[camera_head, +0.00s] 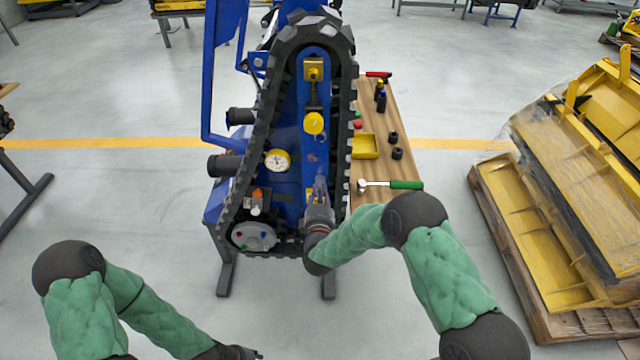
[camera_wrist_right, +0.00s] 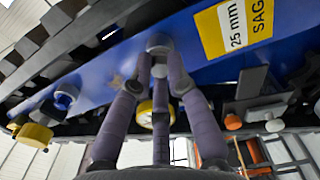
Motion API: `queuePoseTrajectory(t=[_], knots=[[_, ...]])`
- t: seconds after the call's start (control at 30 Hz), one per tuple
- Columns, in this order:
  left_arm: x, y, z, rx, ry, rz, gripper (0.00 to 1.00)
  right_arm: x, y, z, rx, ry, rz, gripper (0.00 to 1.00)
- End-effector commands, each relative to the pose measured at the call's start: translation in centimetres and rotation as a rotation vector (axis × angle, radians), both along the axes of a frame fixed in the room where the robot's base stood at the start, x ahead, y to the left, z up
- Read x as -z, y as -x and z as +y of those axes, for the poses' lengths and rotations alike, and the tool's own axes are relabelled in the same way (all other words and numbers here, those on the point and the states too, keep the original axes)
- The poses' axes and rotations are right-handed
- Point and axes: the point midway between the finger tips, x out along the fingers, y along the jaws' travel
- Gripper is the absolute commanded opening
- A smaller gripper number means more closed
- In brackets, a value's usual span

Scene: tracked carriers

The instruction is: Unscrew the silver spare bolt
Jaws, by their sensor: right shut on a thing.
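The silver spare bolt (camera_wrist_right: 158,42) sits at the blue track frame (camera_wrist_right: 205,55) in the right wrist view, between the fingertips of my right gripper (camera_wrist_right: 160,68). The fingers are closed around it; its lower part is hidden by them. In the head view my right gripper (camera_head: 318,190) is at the lower right part of the blue frame (camera_head: 290,190), and the bolt is hidden there. My left gripper (camera_head: 238,352) shows only partly at the bottom edge, away from the carrier.
The black track (camera_head: 262,110) runs around the frame. A gauge (camera_head: 277,160), a yellow knob (camera_head: 313,123) and a grey disc (camera_head: 253,236) are on it. A wooden bench (camera_head: 378,115) at right holds a hammer (camera_head: 390,184) and a yellow tray (camera_head: 364,146). A pallet (camera_head: 510,240) stands right.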

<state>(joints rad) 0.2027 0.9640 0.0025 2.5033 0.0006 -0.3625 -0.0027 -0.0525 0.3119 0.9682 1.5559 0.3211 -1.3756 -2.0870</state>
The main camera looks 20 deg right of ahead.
Motion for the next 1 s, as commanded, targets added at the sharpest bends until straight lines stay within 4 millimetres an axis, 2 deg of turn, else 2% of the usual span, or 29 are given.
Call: queuePoseTrajectory(t=[0.5,0.63,1.0], knots=[[-2.5,0.0,0.0,0.000,0.000,0.000,0.40,0.0,0.0,0.0,0.000,0.562,0.164,0.00],[-2.6,0.0,0.0,0.000,0.000,0.000,0.40,0.0,0.0,0.0,0.001,0.617,0.178,0.00],[-2.5,0.0,0.0,0.000,0.000,0.000,0.40,0.0,0.0,0.0,0.001,0.620,0.179,0.00]])
